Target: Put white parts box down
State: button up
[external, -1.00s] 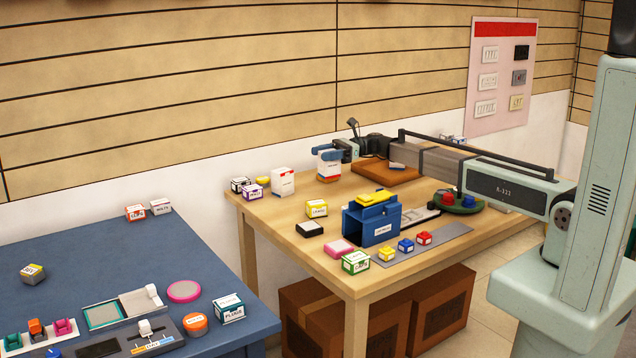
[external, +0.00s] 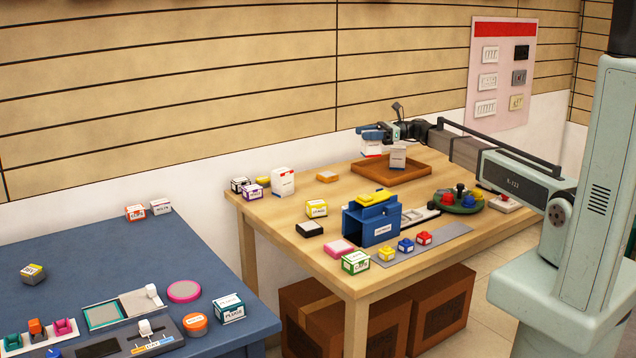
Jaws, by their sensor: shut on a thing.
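The white parts box (external: 371,148), with a red mark near its lower edge, is at the back of the wooden table in the external view. My gripper (external: 371,135) is shut on its top, and the blue fingers cover its upper part. The box looks upright, at the back left edge of the brown tray (external: 376,180). I cannot tell whether its bottom touches the tray or hangs just above it. A second white box (external: 397,157) with a dark lower band stands in the tray, just right of the held box.
A white box with a red corner (external: 283,182) and a small orange box (external: 327,177) stand left of the tray. A blue holder (external: 372,225) is in front, and a green round tray (external: 458,204) is at right. The tray's front left is clear.

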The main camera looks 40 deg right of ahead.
jog(key=shift+w+d+m+t+h, duration=1.5)
jog(key=shift+d+m+t+h, duration=0.85)
jog(key=shift+d+t, duration=1.9)
jog(key=shift+m+g+y, duration=0.25)
jog(key=shift+g, duration=0.5)
jog(key=shift+d+f, duration=0.25)
jog(key=shift+f, duration=1.35)
jog(key=shift+d+f, duration=0.2)
jog(key=shift+f, duration=1.4)
jog(key=shift+d+f, duration=0.25)
jog(key=shift+f, duration=1.35)
jog(key=shift+f, duration=0.1)
jog(key=o, duration=0.8)
jog(key=shift+s, duration=0.1)
jog(key=shift+v, duration=3.7)
